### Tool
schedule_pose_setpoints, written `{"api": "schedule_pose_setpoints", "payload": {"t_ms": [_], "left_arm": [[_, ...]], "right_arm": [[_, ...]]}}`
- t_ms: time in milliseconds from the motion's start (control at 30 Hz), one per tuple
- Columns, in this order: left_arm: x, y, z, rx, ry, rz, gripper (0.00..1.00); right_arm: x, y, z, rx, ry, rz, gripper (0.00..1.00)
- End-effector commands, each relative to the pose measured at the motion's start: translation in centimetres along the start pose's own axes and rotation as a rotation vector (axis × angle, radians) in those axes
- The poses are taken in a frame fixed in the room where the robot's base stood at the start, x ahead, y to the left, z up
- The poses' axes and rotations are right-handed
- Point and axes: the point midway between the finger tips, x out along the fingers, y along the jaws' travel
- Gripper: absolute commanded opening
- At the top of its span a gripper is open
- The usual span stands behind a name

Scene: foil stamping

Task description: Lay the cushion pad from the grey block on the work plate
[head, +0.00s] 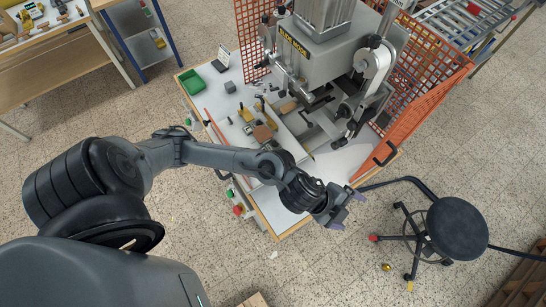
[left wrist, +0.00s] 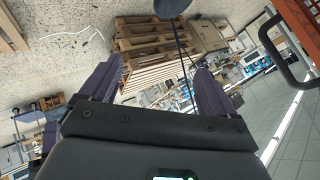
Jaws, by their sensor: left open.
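My left gripper (head: 347,211) is open and empty, out past the front right corner of the white-topped press table (head: 350,160). In the left wrist view my left gripper (left wrist: 160,85) shows two purple fingers spread wide with nothing between them. A small grey block (head: 231,87) stands on the far left part of the table, well away from the gripper. I cannot make out a separate cushion pad on it. The work plate seems to be the metal area (head: 318,128) below the press head, partly hidden by the machine. My right gripper is not in view.
The foil stamping press (head: 318,55) fills the table's back, with orange mesh guards (head: 405,115) beside it. A green bin (head: 191,81) and a brown piece (head: 262,132) are at left. A black stool (head: 457,221) stands at right. The front table corner is clear.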

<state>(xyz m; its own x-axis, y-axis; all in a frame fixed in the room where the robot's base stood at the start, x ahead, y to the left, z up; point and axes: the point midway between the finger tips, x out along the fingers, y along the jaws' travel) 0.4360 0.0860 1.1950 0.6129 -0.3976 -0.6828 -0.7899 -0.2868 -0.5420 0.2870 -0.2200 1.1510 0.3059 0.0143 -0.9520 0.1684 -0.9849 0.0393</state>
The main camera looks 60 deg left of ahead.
Motion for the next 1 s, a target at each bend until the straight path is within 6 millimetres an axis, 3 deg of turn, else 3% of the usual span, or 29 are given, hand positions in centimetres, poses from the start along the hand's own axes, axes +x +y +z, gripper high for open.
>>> {"api": "schedule_pose_setpoints", "payload": {"t_ms": [67, 133, 267, 400, 500, 700, 1000], "left_arm": [[-1.1, 0.6, -0.5, -0.19, -0.03, -0.046, 0.9], [-2.2, 0.8, 0.7, -0.356, -0.091, -0.078, 0.9], [-4.8, 2.6, 4.8, -0.651, -0.244, -0.094, 0.9], [-7.7, 5.8, 9.2, -0.901, -0.411, -0.071, 0.9], [-9.4, 8.0, 11.4, -1.025, -0.503, -0.05, 0.9], [-11.3, 10.2, 13.3, -1.138, -0.592, -0.025, 0.9], [-11.4, 10.4, 13.4, -1.146, -0.598, -0.023, 0.9]], "right_arm": [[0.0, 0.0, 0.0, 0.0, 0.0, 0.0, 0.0], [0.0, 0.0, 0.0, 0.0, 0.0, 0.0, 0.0], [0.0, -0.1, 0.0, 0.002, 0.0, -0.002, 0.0], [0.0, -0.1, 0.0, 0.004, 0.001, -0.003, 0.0], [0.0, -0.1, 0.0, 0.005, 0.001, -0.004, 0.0], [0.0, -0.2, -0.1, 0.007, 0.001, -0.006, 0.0], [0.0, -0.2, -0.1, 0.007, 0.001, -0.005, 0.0]]}}
